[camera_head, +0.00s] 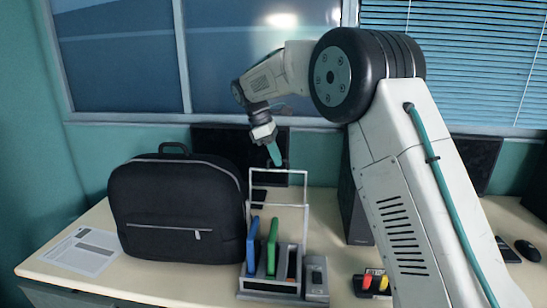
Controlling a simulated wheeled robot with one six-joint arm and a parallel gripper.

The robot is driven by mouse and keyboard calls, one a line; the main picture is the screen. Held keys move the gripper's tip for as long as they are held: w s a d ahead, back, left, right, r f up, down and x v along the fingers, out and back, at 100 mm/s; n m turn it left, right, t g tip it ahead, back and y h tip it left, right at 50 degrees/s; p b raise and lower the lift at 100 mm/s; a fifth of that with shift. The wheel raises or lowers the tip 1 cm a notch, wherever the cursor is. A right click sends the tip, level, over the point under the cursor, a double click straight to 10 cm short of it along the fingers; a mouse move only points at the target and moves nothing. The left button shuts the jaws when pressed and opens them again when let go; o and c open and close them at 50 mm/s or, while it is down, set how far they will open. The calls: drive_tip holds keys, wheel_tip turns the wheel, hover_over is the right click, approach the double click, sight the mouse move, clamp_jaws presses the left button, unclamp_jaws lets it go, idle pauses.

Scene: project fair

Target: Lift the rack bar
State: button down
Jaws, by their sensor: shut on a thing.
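The rack (271,288) stands on the desk, a grey holder with upright slots. A blue item (253,245) and a green item (272,246) stand in its slots, and a darker slot with a bit of orange is to their right. The pale rack bar (295,171) is a thin frame rising above the rack, with a top bar and a lower crosspiece. My gripper (275,158) reaches down from above with teal fingers and is shut on the top bar near its middle. The exact contact is small and partly hidden.
A black backpack (175,208) stands close on the left, with a paper sheet (80,250) beyond it. A dark computer tower (355,200) is at the right. A small holder with red and yellow pieces (372,284) sits front right. Monitors and a window are behind.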

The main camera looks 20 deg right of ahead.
drive_tip(key=c, duration=1.8)
unclamp_jaws()
drive_tip(key=shift+d, duration=0.1)
drive_tip(key=v, duration=0.7)
drive_tip(key=shift+r, duration=0.35)
drive_tip(key=shift+w, duration=0.1)
